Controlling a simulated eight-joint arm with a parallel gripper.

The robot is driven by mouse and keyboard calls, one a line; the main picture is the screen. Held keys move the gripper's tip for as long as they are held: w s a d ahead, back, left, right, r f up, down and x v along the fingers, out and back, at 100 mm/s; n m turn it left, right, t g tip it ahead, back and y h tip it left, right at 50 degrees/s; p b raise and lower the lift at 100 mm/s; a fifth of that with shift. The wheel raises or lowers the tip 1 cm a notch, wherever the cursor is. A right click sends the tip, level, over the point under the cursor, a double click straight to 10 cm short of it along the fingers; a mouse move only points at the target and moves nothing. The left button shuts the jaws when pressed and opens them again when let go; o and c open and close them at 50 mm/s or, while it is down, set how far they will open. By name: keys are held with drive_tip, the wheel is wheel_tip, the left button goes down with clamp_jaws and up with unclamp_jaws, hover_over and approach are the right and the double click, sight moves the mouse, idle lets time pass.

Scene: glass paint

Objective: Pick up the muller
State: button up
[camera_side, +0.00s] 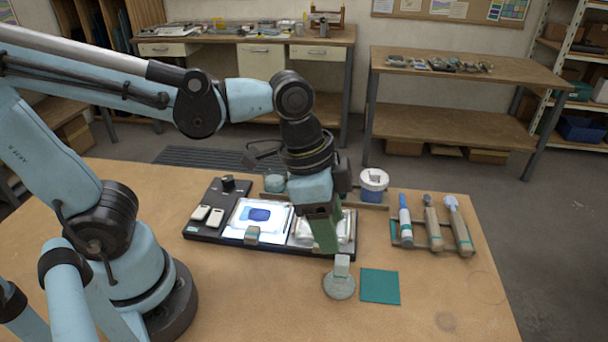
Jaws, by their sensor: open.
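The muller (340,283) stands upright on the wooden table, in front of the black board. It has a round grey, glassy base and a pale block-like handle with a greenish band. My gripper (326,248) points down, above and slightly left of the muller's handle. Its green fingers are open, and a gap shows between their tips and the handle as far as I can tell. The fingers overlap each other in this view, so the space between them is hidden.
A black board (203,233) with glossy white panels lies behind the muller. A teal square mat (380,287) lies just right of it. A tray with several tubes (433,230) and a white-rimmed jar (373,186) are farther back. The front right table is clear.

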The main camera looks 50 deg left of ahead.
sight(345, 260)
drive_tip(key=shift+x, duration=5.55)
drive_tip(key=shift+w+r, duration=0.1)
drive_tip(key=shift+w, duration=0.1)
clamp_jaws()
drive_tip(key=shift+r, duration=0.1)
drive_tip(key=shift+r, duration=0.7)
wheel_tip(345, 260, up, 2)
drive_tip(key=shift+r, duration=0.15)
drive_tip(key=s+d+r, duration=0.6)
drive_tip(key=s+r, duration=0.1)
drive_tip(key=s, duration=0.3)
drive_tip(key=shift+d, duration=0.1)
